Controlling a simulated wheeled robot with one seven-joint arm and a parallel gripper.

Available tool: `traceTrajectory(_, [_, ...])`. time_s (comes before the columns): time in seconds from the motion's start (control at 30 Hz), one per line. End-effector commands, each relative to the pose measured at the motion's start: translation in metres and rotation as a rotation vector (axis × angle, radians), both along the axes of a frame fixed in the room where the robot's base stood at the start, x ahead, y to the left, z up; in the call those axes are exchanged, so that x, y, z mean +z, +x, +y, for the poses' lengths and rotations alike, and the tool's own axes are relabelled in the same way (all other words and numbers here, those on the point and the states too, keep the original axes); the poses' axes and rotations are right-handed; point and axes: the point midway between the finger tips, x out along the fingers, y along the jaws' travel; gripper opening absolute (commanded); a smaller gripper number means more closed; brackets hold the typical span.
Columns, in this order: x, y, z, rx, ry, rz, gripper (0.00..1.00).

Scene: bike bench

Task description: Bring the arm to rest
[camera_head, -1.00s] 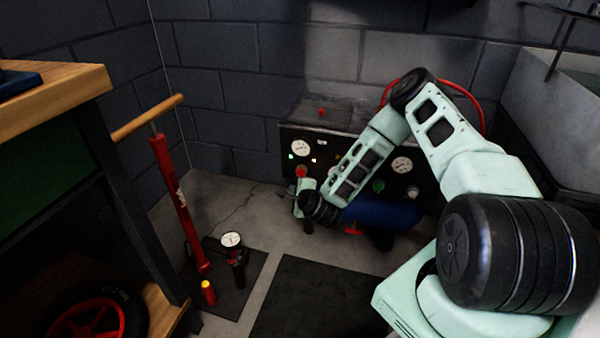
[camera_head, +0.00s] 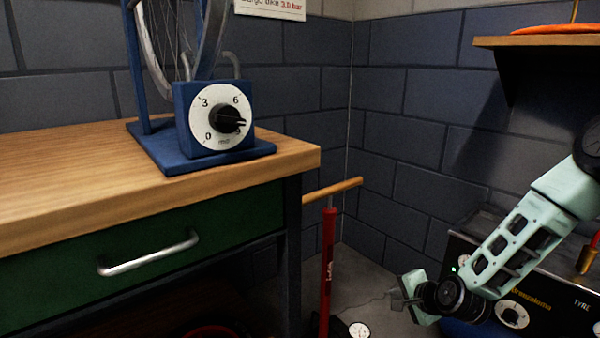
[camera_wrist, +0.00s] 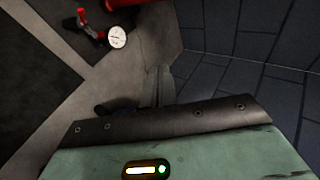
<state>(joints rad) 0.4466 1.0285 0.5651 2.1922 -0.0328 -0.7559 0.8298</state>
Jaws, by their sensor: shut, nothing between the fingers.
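My gripper (camera_head: 398,298) is at the lower right of the head view, at the end of my mint-green arm, which reaches in from the right edge. Its fingers are shut and hold nothing. In the wrist view the closed fingers (camera_wrist: 159,88) show beyond the mint hand, with bare floor and the wall behind them. The gripper is in front of the dark compressor panel (camera_head: 513,290) and to the right of the red floor pump (camera_head: 327,265), apart from the pump.
A wooden workbench (camera_head: 70,170) with a green drawer (camera_head: 60,255) fills the left. On it stands a blue device with a dial (camera_head: 215,118) and a wheel (camera_head: 200,40). A wall shelf (camera_head: 540,42) is at upper right. A gauge (camera_wrist: 117,37) stands on the floor.

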Motion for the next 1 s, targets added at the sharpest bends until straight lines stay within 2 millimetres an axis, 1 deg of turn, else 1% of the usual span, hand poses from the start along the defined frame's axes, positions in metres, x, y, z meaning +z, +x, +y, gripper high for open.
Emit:
traceTrajectory(0.03, [0.017, -0.01, 0.024, 0.12, -0.067, 0.015, 0.0])
traceTrajectory(0.1, [0.034, -0.03, 0.05, 0.272, -0.155, 0.05, 0.0])
traceTrajectory(0.17, [0.049, -0.05, 0.07, 0.402, -0.231, 0.075, 0.0])
traceTrajectory(0.2, [0.058, -0.064, 0.082, 0.485, -0.281, 0.091, 0.0])
traceTrajectory(0.27, [0.073, -0.087, 0.097, 0.609, -0.355, 0.113, 0.0])
traceTrajectory(0.3, [0.083, -0.103, 0.106, 0.689, -0.403, 0.127, 0.0])
traceTrajectory(0.37, [0.098, -0.129, 0.116, 0.806, -0.474, 0.146, 0.0])
traceTrajectory(0.4, [0.108, -0.146, 0.122, 0.883, -0.518, 0.159, 0.0])
traceTrajectory(0.47, [0.122, -0.174, 0.129, 0.997, -0.585, 0.176, 0.0])
traceTrajectory(0.5, [0.132, -0.192, 0.131, 1.071, -0.628, 0.187, 0.0])
traceTrajectory(0.53, [0.139, -0.206, 0.133, 1.122, -0.657, 0.194, 0.0])
traceTrajectory(0.6, [0.153, -0.235, 0.133, 1.231, -0.716, 0.212, 0.0])
traceTrajectory(0.7, [0.169, -0.27, 0.13, 1.36, -0.782, 0.231, 0.0])
traceTrajectory(0.8, [0.182, -0.301, 0.125, 1.467, -0.832, 0.248, 0.0])
traceTrajectory(1.0, [0.203, -0.352, 0.111, 1.649, -0.908, 0.271, 0.0])
